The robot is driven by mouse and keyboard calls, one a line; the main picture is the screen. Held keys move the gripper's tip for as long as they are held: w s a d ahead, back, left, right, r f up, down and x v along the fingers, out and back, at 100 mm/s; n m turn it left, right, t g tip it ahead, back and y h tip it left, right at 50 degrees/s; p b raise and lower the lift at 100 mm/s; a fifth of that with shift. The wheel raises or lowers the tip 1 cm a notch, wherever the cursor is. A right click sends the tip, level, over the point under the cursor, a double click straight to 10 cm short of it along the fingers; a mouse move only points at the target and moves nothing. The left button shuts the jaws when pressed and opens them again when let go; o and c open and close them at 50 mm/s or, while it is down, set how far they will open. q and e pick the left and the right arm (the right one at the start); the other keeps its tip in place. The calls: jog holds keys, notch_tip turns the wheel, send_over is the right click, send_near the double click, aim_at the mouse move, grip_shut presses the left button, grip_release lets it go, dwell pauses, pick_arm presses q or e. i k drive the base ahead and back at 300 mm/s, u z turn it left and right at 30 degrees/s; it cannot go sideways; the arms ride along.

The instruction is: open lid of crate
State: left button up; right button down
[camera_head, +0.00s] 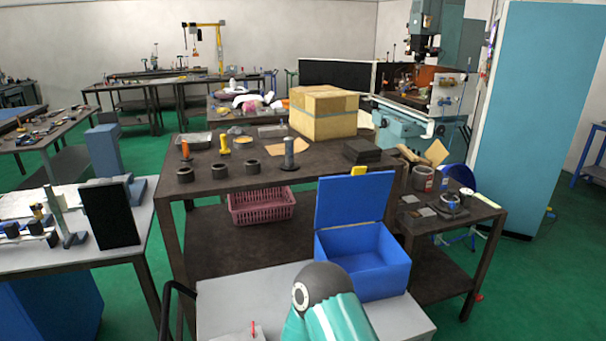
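The blue crate (363,262) stands on a light grey surface (240,295) at the lower centre right. Its blue lid (354,212) is open and stands nearly upright along the back edge of the crate. A small yellow piece (358,171) shows at the lid's top edge. The inside of the crate is partly in view and looks empty. A teal and grey arm link, which looks like mine, rises from the bottom edge in front of the crate and covers its lower left corner. Neither of my grippers is in view.
Behind the crate is a dark table (240,183) with a cardboard box (323,113), dark rings and upright tools. A pink basket (262,206) sits on its lower shelf. A smaller dark table (470,213) stands to the right. A black panel (109,215) stands on the left bench.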

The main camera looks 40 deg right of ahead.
aim_at(359, 198)
jog(key=z, duration=0.75)
jog(key=i, duration=0.15)
jog(key=u, duration=2.15)
jog(key=k, duration=0.95)
jog(key=z, duration=1.05)
jog(key=i, duration=0.4)
jog(key=z, duration=0.75)
